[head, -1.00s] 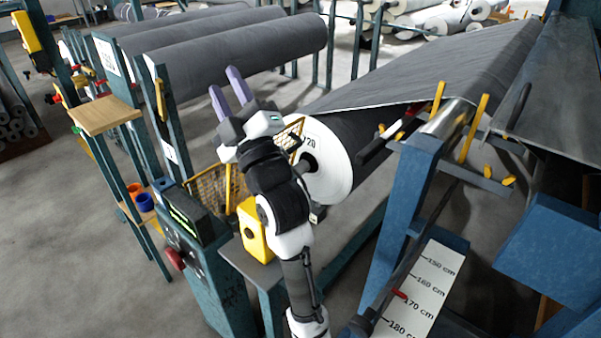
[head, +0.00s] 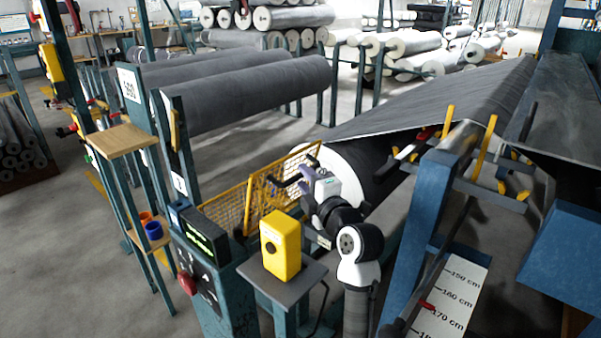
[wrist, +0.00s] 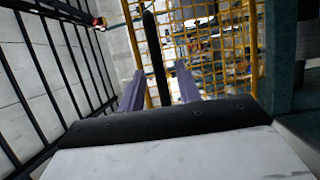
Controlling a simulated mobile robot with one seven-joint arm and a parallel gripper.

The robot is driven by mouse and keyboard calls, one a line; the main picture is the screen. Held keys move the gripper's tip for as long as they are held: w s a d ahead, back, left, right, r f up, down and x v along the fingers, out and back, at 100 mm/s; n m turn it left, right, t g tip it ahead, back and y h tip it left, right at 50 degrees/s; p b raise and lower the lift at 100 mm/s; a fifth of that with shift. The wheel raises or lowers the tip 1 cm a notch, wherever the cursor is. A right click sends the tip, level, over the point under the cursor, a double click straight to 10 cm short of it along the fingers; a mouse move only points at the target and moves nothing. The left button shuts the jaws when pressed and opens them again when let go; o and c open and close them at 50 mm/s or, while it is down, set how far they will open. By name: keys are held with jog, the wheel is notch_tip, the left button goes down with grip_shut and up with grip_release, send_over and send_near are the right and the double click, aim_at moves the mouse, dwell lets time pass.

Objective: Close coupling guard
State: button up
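The coupling guard is a yellow-framed mesh (head: 226,208) beside the control post, with another mesh panel (head: 300,157) angled toward the large roll. In the wrist view, yellow mesh (wrist: 210,40) fills the upper middle and right. My gripper (head: 290,184) is in front of the mesh, its purple fingers pointing left toward it. In the wrist view the fingers of my gripper (wrist: 159,72) are apart, with a dark upright bar (wrist: 154,60) showing between them. I see no finger closed on the bar; contact is unclear. My wrist hides part of the guard and roll.
A yellow box (head: 281,246) stands on a small grey stand in front of the guard. The control post (head: 205,240) with a red button is at its left. The large grey roll (head: 365,160) lies behind my wrist. A blue frame (head: 425,200) stands at right.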

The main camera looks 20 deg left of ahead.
jog(key=shift+x, duration=1.25)
grip_shut()
